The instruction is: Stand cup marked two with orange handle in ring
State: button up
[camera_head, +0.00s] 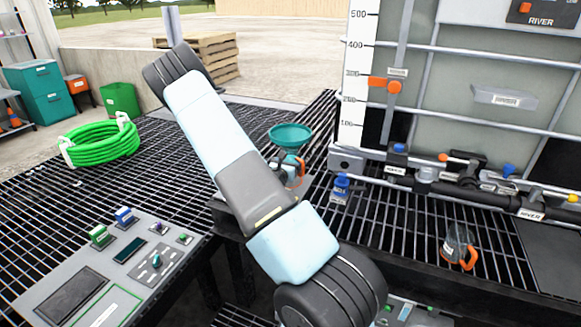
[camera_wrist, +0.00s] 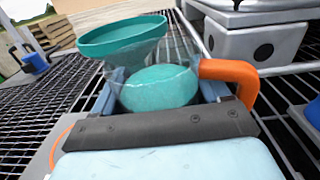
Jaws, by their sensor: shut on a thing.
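A clear cup with an orange handle (camera_wrist: 232,72) is between the fingers of my gripper (camera_wrist: 165,92), which is shut on it. A round teal surface shows inside the cup. In the head view the held cup (camera_head: 297,176) is partly hidden behind my arm, and no number on it can be read. A second clear cup with an orange handle (camera_head: 460,248) stands on the grating at the right, with pale marks too small to read. An orange curved line (camera_wrist: 62,138), perhaps part of a ring, shows at the lower left of the wrist view, mostly hidden by my gripper.
A teal funnel (camera_head: 290,134) is right behind the held cup; it also shows in the wrist view (camera_wrist: 120,36). A tote with a scale (camera_head: 353,80) and dark pipes (camera_head: 470,185) stand at the right. A control panel (camera_head: 110,265) lies front left, a green hose (camera_head: 100,145) beyond it.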

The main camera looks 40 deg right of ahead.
jog(key=shift+w+d+f, duration=0.15)
jog(key=shift+w+f, duration=0.15)
jog(key=shift+f, duration=0.1)
jog(key=shift+d+f, duration=0.15)
jog(key=shift+w+d+f, duration=0.1)
jog(key=shift+w+f, duration=0.1)
jog(key=shift+f, duration=1.45)
jog(key=o, duration=1.3)
jog(key=shift+o, duration=0.2)
